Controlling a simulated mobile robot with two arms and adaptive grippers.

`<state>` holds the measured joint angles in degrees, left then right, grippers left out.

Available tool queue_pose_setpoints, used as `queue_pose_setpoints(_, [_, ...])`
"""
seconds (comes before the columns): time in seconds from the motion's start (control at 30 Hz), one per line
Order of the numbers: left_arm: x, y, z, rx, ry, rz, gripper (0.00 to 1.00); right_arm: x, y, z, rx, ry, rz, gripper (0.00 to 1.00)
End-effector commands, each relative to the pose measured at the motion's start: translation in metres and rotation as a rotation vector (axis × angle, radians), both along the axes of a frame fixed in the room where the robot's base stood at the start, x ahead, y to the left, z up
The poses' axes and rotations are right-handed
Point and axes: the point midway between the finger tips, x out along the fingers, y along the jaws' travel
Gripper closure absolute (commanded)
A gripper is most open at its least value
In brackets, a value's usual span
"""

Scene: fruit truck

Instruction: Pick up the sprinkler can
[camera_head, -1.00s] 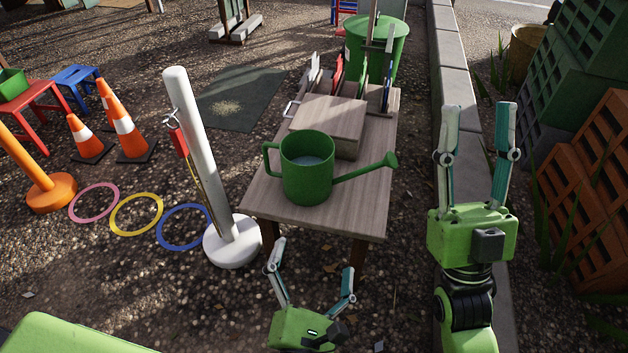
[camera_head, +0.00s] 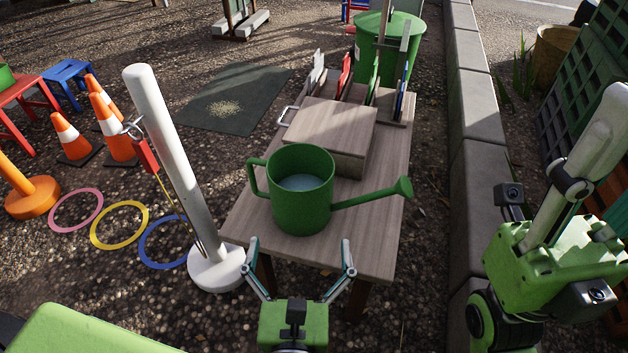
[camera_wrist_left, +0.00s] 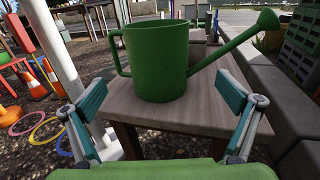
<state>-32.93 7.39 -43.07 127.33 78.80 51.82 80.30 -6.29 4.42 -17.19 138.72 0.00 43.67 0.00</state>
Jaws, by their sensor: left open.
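The green sprinkler can (camera_head: 302,208) stands upright on the near end of a wooden table (camera_head: 367,258). Its loop handle is on the left and its long spout points right. My left gripper (camera_head: 299,244) is open and empty, its fingers spread at the table's near edge, in front of the can and apart from it. In the left wrist view the can (camera_wrist_left: 157,65) is ahead, above and between the two fingers. My right gripper (camera_head: 590,165) is raised at the right, seen side-on, so its opening does not show.
A white post (camera_head: 172,150) with a round base stands close left of the table. A wooden box (camera_head: 328,130) sits behind the can. A stone kerb (camera_head: 478,150) runs along the right. Rings and orange cones (camera_head: 118,140) lie and stand at the left.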

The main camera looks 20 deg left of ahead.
Motion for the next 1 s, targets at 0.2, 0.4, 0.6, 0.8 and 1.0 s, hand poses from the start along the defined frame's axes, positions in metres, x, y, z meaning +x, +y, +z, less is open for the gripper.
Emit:
queue_pose_setpoints(0.2, [0.031, 0.008, 0.001, -0.006, -0.006, 0.004, 0.00, -0.002, 0.000, 0.001, 0.000, -0.015, 0.000, 0.60])
queue_pose_setpoints(0.4, [0.068, 0.016, 0.000, -0.002, -0.005, 0.003, 0.00, -0.002, 0.000, 0.003, -0.001, -0.025, -0.001, 0.60])
queue_pose_setpoints(0.6, [0.083, 0.020, 0.000, -0.002, -0.003, 0.001, 0.00, -0.002, 0.001, 0.004, -0.002, -0.032, -0.002, 0.60])
queue_pose_setpoints(0.8, [0.105, 0.029, -0.003, -0.001, -0.006, 0.001, 0.00, -0.004, 0.001, 0.006, -0.004, -0.060, -0.003, 0.60])
queue_pose_setpoints(1.0, [0.128, 0.035, -0.003, 0.000, -0.003, 0.002, 0.00, -0.007, 0.002, 0.012, -0.005, -0.085, -0.004, 0.60])
